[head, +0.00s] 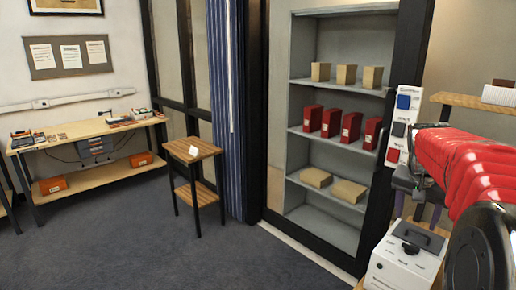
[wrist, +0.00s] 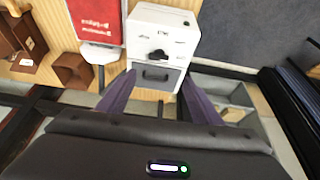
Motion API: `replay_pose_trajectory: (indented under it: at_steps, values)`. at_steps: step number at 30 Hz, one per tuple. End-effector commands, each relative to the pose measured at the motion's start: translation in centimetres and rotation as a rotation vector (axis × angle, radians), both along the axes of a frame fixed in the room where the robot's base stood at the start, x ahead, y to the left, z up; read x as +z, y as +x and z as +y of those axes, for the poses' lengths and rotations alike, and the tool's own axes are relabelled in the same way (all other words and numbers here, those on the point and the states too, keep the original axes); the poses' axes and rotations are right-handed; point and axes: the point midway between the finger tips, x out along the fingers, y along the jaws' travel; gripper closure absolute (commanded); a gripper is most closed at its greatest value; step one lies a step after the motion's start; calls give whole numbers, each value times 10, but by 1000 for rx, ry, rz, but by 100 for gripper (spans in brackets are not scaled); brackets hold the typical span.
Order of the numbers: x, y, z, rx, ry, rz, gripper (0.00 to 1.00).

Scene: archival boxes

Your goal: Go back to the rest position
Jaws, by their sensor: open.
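My gripper (wrist: 150,92) is open in the wrist view, its two dark purple fingers spread apart with nothing held between them. Beyond the fingertips is a white box-shaped device (wrist: 163,35) with a black knob and a dark handle. The same white device (head: 402,262) shows at the bottom right of the head view. In the head view my red arm reaches in from the right edge, and my gripper (head: 418,208) is partly hidden behind the arm and hard to make out, above the white device.
A grey shelf unit (head: 299,149) holds tan boxes and red boxes (head: 331,123). A small wooden side table (head: 192,149) stands left of the blue curtain (head: 228,110). A workbench (head: 85,130) is at the far left. The grey carpet (head: 130,235) is clear.

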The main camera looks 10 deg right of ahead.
Motion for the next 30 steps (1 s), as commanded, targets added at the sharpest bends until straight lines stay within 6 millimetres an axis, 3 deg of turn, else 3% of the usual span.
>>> replay_pose_trajectory:
  at_steps: [4,8,30]
  values:
    - [-27,-9,10,73,17,48,41]
    - [-41,-25,29,138,31,74,41]
    - [-65,-136,212,587,31,69,41]
